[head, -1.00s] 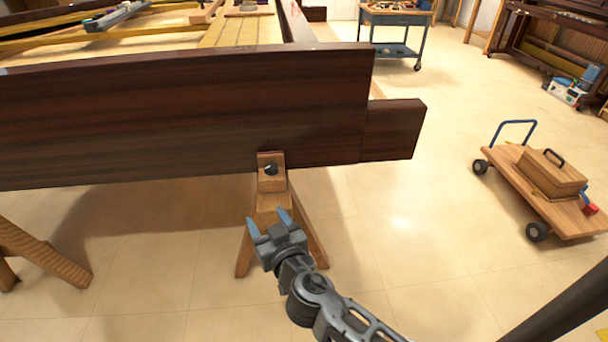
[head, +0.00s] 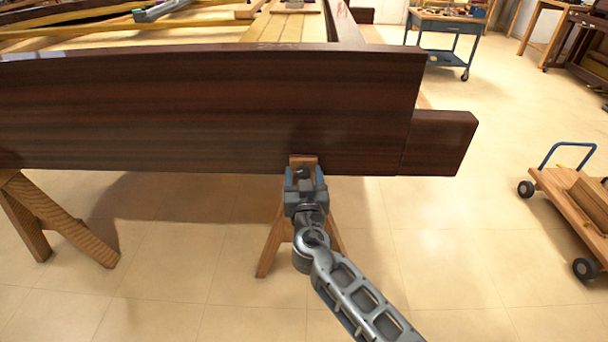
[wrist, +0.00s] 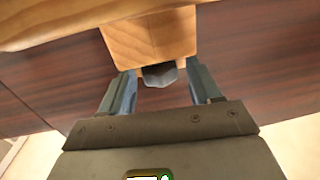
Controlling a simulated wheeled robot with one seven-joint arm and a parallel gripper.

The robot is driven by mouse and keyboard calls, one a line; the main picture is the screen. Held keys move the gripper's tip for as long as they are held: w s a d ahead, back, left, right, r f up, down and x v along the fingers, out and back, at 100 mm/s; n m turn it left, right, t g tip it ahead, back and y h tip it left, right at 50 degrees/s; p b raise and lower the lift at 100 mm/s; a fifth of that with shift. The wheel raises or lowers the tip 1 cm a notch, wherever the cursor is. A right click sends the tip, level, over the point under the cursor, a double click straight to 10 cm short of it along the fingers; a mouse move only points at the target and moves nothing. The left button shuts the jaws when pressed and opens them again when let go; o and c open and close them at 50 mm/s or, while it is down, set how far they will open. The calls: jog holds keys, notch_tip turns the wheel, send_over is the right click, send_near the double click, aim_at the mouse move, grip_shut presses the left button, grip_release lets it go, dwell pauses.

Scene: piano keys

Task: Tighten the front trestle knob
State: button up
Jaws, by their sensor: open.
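The front trestle knob (wrist: 160,75) is a small dark faceted knob under a wooden block (wrist: 150,38) in the wrist view. My gripper (wrist: 160,92) is open, with one blue-grey finger on each side of the knob. Small gaps show between fingers and knob. In the head view my gripper (head: 305,175) is in front of the trestle's top block (head: 303,160) and hides most of the knob. The wooden trestle (head: 270,250) stands under the dark piano side panel (head: 210,110), near its right end.
Another trestle leg (head: 60,225) stands at the left. A wooden cart (head: 575,195) with a blue handle is at the right. A blue tool trolley (head: 445,30) is at the back. The tiled floor around the trestle is mostly clear.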

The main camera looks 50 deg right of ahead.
jog(key=c, duration=1)
jog(key=shift+w+f+m+g+h+b, duration=0.2)
jog(key=shift+m+g+h+b, duration=0.25)
jog(key=shift+b, duration=0.7)
jog(key=m+g+h+b, duration=0.1)
jog(key=g+b, duration=0.1)
jog(key=b, duration=0.1)
jog(key=shift+a+f+m+g+h, duration=0.1)
jog(key=shift+m+g+h, duration=0.15)
jog(key=shift+m, duration=0.1)
jog(key=m+g+h+b, duration=0.1)
jog(key=g+b, duration=0.1)
jog(key=b, duration=0.1)
jog(key=shift+w+m, duration=0.1)
jog(key=shift+m, duration=0.2)
jog(key=shift+r+g+b, duration=0.25)
jog(key=shift+g+b, duration=0.15)
